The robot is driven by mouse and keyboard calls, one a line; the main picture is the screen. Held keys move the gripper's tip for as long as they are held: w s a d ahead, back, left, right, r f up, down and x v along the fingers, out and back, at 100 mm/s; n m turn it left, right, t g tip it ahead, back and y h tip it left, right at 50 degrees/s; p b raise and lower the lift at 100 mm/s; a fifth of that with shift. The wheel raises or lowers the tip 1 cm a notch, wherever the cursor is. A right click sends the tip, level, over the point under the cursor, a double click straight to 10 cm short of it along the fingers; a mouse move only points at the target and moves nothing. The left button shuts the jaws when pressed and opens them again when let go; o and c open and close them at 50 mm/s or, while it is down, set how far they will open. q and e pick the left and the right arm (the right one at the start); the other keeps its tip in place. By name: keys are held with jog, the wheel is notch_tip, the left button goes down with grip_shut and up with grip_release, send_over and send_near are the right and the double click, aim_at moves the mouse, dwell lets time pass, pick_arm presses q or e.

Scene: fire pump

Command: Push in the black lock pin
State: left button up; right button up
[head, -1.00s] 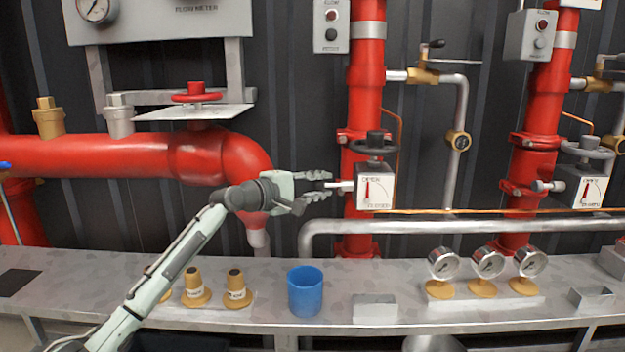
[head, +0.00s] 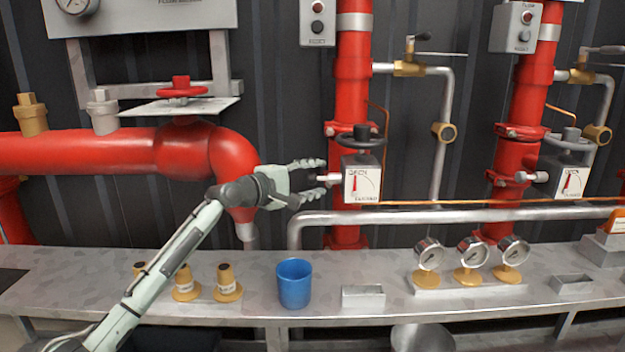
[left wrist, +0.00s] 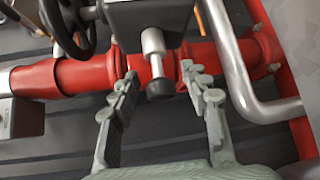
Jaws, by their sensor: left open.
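The black lock pin (left wrist: 160,88) is a black knob on a short silver shaft that sticks out of the side of a valve indicator box. In the head view the pin (head: 313,178) points left from the white-faced box (head: 361,182) marked OPEN, under a black handwheel (head: 360,138). My left gripper (head: 321,178) is open, with one finger above and one below the pin. In the left wrist view my left gripper (left wrist: 159,76) has a finger on each side of the knob, with visible gaps. My right gripper is not in view.
A similar valve box (head: 570,182) with its own pin stands on the right red pipe. A grey pipe (head: 450,215) runs below the near box. The bench holds a blue cup (head: 294,284), brass fittings (head: 227,284) and gauges (head: 470,254). A red pipe elbow (head: 235,165) is behind my arm.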

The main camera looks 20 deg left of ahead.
pick_arm(q)
jog(key=v, duration=1.2)
jog(key=shift+s+f, duration=0.1)
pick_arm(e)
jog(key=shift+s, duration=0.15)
